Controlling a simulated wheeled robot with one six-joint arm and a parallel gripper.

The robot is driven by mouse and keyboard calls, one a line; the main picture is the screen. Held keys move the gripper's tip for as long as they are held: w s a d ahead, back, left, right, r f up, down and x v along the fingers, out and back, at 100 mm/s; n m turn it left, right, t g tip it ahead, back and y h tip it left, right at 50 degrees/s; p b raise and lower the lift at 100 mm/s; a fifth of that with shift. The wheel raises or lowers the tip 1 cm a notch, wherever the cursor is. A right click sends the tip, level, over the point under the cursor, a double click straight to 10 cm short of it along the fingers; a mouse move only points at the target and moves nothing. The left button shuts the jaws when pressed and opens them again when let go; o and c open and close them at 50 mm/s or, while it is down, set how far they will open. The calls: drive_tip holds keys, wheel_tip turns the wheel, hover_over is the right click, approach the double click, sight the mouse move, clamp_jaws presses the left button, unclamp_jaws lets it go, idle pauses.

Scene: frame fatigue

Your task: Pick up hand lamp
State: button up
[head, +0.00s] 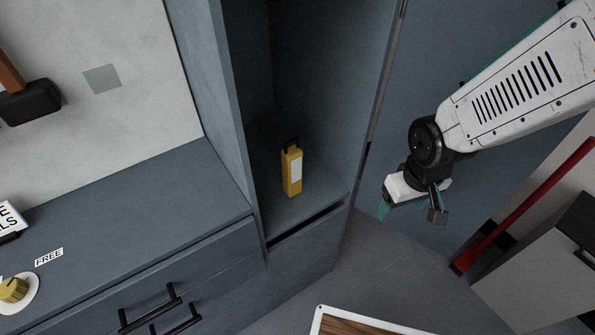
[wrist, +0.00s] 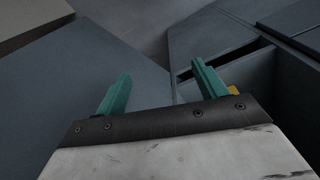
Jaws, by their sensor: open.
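The hand lamp (head: 291,172) is yellow with a white panel and a black top. It stands upright on the floor of an open grey cabinet in the head view. In the wrist view only a small yellow patch (wrist: 233,90) shows beside the right finger, probably the lamp; the rest is hidden. My gripper (head: 411,208) is right of the cabinet opening, apart from the lamp. Its two teal fingers (wrist: 158,88) are spread with nothing between them.
The cabinet (head: 222,90) has a tall side wall on the left and an open door (head: 440,60) on the right. A grey counter (head: 130,215) with drawers stands to the left. A wood-topped white-edged surface (head: 350,322) is at the bottom. A red bar (head: 530,200) is at the right.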

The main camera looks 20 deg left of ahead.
drive_tip(key=w+a+f+n+t+y, duration=0.2)
drive_tip(key=a+f, duration=0.5)
drive_tip(key=f, duration=0.1)
drive_tip(key=n+t+y, duration=0.2)
drive_tip(key=t+y, duration=0.3)
drive_tip(key=y, duration=0.3)
approach(297, 173)
drive_tip(key=x, duration=0.4)
drive_tip(key=shift+s+a+f, duration=0.1)
drive_tip(key=shift+a+f, duration=0.05)
drive_tip(key=shift+f, duration=0.35)
drive_tip(key=shift+w+a+r, duration=0.1)
drive_tip(key=shift+w+a, duration=0.15)
drive_tip(key=x, duration=0.7)
drive_tip(key=shift+w+a+r, duration=0.1)
drive_tip(key=shift+w+r, duration=0.05)
drive_tip(key=shift+r, duration=0.1)
drive_tip(key=shift+c, duration=0.3)
